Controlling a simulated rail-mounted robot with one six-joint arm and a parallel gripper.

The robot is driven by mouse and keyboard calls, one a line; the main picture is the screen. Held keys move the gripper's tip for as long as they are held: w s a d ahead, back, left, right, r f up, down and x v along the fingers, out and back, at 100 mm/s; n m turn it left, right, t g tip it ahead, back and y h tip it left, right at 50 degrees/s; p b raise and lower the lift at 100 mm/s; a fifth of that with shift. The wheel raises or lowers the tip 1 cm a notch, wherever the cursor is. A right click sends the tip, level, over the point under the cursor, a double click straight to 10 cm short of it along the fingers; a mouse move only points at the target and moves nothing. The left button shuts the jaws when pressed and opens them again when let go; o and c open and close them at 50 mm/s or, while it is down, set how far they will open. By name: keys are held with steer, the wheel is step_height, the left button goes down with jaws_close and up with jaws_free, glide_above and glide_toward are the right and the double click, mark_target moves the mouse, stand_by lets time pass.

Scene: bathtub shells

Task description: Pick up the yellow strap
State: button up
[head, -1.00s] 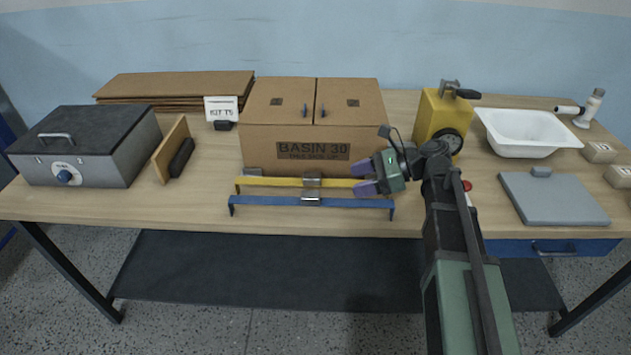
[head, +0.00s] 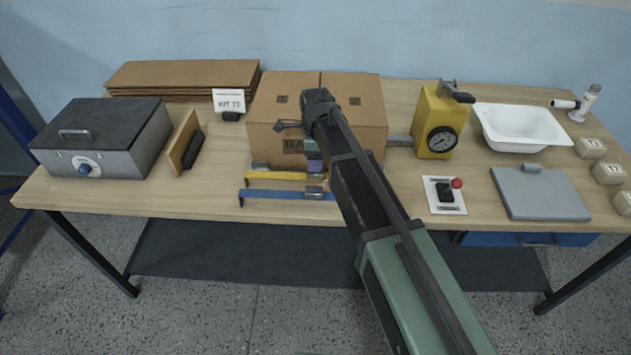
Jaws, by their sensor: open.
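The yellow strap (head: 275,176) lies near the front of the table, just in front of the large cardboard box (head: 262,132). A blue strap (head: 275,194) lies in front of it, nearly parallel. Each has a metal buckle. My gripper (head: 313,164) is open, in front of the box and over the buckle area of the yellow strap. My arm hides most of the gripper and the right ends of both straps. I cannot tell whether the fingers touch the strap.
A yellow gauge unit (head: 436,122), a switch plate with a red knob (head: 444,195), a white basin (head: 521,125) and a grey panel (head: 540,192) stand to the right. A grey case (head: 104,140) and a brown board (head: 184,143) are at left. The front left tabletop is clear.

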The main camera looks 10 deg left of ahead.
mark_target(315, 176)
step_height(315, 176, down, 8)
steer(key=b, duration=0.6)
steer(key=shift+s+f, duration=0.1)
steer(key=shift+s, duration=0.05)
steer(key=shift+r, duration=0.3)
steer(key=shift+c, duration=0.5)
steer(key=c, duration=0.9)
